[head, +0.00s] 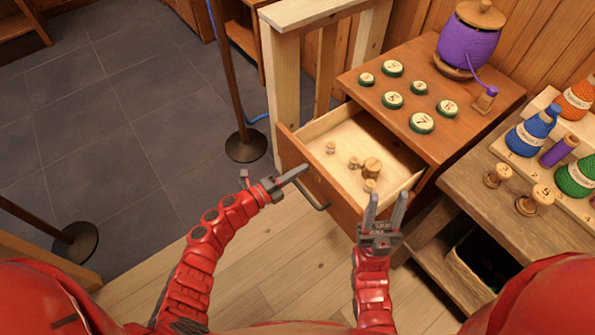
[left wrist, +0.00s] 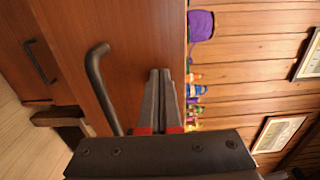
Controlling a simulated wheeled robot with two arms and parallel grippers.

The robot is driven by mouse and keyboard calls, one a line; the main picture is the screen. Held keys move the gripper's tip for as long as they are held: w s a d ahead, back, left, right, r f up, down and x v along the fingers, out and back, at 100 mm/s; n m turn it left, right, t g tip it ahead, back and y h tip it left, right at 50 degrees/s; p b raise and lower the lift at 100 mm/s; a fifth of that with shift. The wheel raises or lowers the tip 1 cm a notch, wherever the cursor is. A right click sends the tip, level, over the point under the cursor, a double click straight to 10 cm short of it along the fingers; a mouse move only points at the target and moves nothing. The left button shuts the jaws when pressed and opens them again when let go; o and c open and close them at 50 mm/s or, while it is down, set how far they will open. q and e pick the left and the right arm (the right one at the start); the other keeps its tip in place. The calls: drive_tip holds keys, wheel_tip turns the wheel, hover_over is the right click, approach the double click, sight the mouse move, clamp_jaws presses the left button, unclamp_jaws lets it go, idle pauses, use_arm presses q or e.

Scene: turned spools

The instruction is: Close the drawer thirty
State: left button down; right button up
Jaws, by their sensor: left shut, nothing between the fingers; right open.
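The wooden drawer (head: 398,152) stands pulled out of the cabinet (head: 450,85), its pale inside showing several small wooden spools (head: 372,168). No number thirty is readable on it. Its dark bar handle (head: 316,199) is on the front panel; in the left wrist view the handle (left wrist: 98,85) stands out from the brown panel (left wrist: 135,45). My left gripper (head: 305,168) is shut and empty, its tips close to the drawer front beside the handle; I cannot tell whether they touch. My right gripper (head: 385,200) is open and empty, near the drawer's right front corner.
Several green numbered discs (head: 421,122) and a purple spool (head: 468,45) stand on the cabinet top. A side table (head: 465,185) with coloured thread cones is at right. A post with a round base (head: 246,146) stands left of the drawer.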

use_arm(q)
drive_tip(key=b+x, duration=1.4)
drive_tip(key=x, duration=1.2)
drive_tip(key=shift+d+r, duration=0.25)
drive_tip(key=shift+w, duration=0.15)
drive_tip(key=shift+r, duration=0.1)
drive_tip(key=p+v, duration=0.5)
drive_tip(key=v, duration=0.9)
drive_tip(key=shift+a+f, duration=0.15)
drive_tip(key=shift+f, duration=0.15)
